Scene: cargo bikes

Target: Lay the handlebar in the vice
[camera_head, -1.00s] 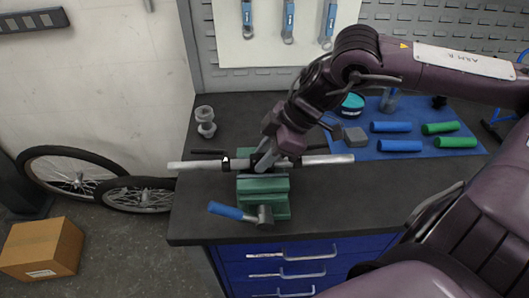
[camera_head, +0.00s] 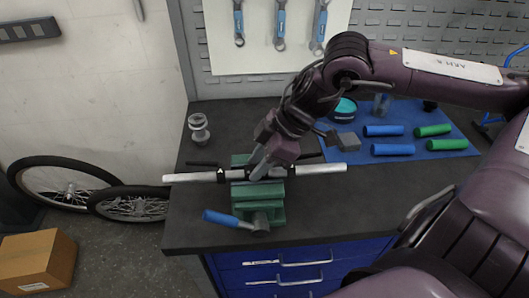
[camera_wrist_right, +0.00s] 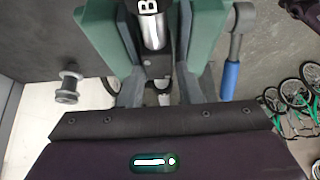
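The handlebar (camera_head: 318,170), a silver bar with black fittings, lies left to right across the green vice (camera_head: 265,194). In the right wrist view the bar (camera_wrist_right: 153,32) runs between the two green jaws (camera_wrist_right: 104,30) of the vice. The fingertips are partly hidden by the jaws. Whether the bar rests on the bottom of the vice is hidden. My left gripper is not in view.
The vice's blue handle (camera_head: 220,218) sticks out at the front. A metal dumbbell-shaped part (camera_head: 199,128) stands behind left. Blue and green grips (camera_head: 383,131) lie on a blue mat (camera_head: 440,147) at the right. The worktop (camera_head: 350,210) right of the vice is clear.

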